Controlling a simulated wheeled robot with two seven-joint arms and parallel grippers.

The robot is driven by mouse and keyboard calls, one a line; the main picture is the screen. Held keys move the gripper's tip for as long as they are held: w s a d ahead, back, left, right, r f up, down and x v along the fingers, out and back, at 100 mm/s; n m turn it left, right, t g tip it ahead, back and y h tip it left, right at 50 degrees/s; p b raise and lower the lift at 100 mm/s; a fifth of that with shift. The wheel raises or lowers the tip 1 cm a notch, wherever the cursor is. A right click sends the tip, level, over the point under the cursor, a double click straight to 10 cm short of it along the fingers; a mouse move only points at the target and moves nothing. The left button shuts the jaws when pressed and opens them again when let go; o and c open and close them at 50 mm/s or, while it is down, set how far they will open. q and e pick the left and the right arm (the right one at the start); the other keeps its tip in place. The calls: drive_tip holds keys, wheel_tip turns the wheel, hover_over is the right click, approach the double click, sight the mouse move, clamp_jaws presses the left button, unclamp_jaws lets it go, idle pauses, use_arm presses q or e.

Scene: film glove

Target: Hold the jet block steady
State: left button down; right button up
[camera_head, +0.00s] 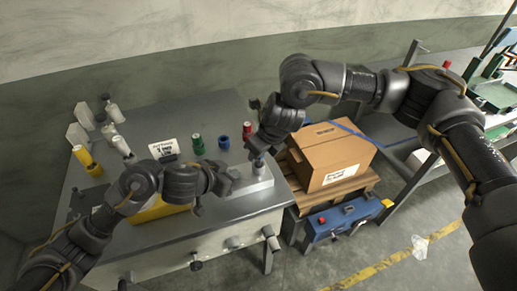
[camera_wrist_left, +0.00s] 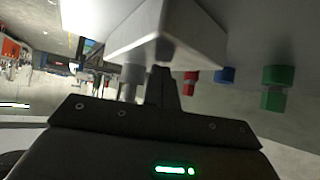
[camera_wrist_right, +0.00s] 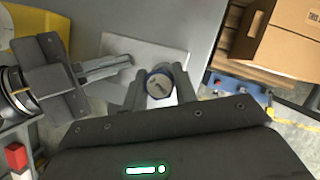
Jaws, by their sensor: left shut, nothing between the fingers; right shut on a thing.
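The jet block appears to be the pale grey block (camera_head: 252,184) near the right edge of the grey table; it also shows in the left wrist view (camera_wrist_left: 170,35) and the right wrist view (camera_wrist_right: 140,58). My left gripper (camera_head: 232,178) is shut and empty beside the block, its fingertips reaching over or against it; I cannot tell if they touch. My right gripper (camera_wrist_right: 160,92) is shut on a grey cylindrical part (camera_wrist_right: 159,84) with a blue ring, standing at the block. Its lower end is hidden in the right wrist view.
Red (camera_head: 196,143), green (camera_head: 199,146) and blue (camera_head: 225,142) parts stand behind my left gripper. A white sign (camera_head: 163,148) and several bottles are farther left. A yellow bin (camera_head: 155,210) lies under my left arm. A cardboard box (camera_head: 335,155) sits right of the table.

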use_arm(q)
drive_tip(key=shift+s+a+f, duration=0.1)
drive_tip(key=shift+s+f, duration=0.15)
drive_tip(key=shift+f, duration=0.25)
use_arm(e)
drive_tip(key=shift+f, duration=1.2)
drive_tip(key=o, duration=1.1)
drive_tip(key=shift+c, duration=0.2)
drive_tip(key=v, duration=1.2)
use_arm(q)
drive_tip(key=shift+r, duration=0.1)
use_arm(e)
drive_tip(key=shift+s, duration=0.1)
use_arm(q)
drive_tip(key=shift+w+r, duration=0.15)
drive_tip(key=shift+r, duration=0.5)
drive_tip(key=shift+w+r, duration=0.1)
drive_tip(key=shift+r, duration=2)
